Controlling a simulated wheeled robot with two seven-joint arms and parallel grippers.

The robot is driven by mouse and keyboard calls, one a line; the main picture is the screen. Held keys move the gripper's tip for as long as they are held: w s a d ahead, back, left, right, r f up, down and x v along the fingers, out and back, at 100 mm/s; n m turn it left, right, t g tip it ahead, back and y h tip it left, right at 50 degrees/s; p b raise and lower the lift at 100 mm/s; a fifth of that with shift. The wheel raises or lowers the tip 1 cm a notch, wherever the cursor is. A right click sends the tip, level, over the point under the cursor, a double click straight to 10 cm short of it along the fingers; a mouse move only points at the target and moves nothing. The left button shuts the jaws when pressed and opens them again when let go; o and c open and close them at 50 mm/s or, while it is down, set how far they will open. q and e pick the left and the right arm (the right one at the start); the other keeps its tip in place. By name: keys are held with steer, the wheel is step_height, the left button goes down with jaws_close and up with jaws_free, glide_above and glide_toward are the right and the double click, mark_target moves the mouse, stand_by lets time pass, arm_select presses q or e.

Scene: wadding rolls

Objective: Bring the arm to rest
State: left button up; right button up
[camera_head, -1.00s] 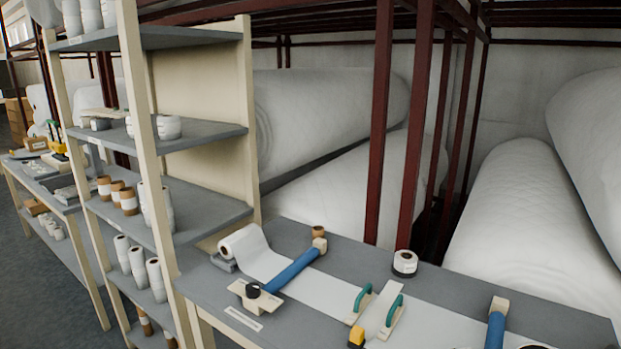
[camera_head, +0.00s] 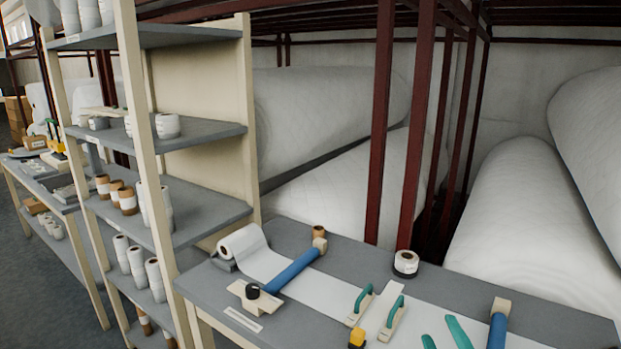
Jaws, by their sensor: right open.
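My right gripper (camera_head: 438,328) shows at the bottom edge of the head view, to the right of centre. Only its two teal fingers are in view; they stand apart with nothing between them. They appear in front of the white sheet on the table, to the right of the two green-handled tools (camera_head: 391,318). Whether they touch the sheet cannot be told. The rest of my right arm is out of the frame. My left gripper is not in view.
A shelf rack (camera_head: 205,213) stands left. Large wadding rolls (camera_head: 520,225) lie behind red posts (camera_head: 380,130).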

steer(key=s+d+f+m+g+h, duration=0.25)
steer(key=f+m+g, duration=0.25)
steer(key=f, duration=0.3)
steer(key=s+d+f+m+g+h, duration=0.2)
steer(key=s+f+m+g, duration=0.25)
steer(key=f, duration=0.35)
steer(key=s+a+f+m+g+y, duration=0.35)
steer(key=s+f+g, duration=0.45)
steer(key=s, duration=0.5)
step_height(320, 180, down, 26)
steer(key=s+f+h, duration=0.1)
steer(key=s+d+f+g, duration=0.2)
steer(key=s+f, duration=1.4)
steer(key=s, duration=0.1)
steer(key=shift+f+n, duration=0.15)
steer(key=shift+n, duration=0.25)
steer(key=shift+d, duration=0.1)
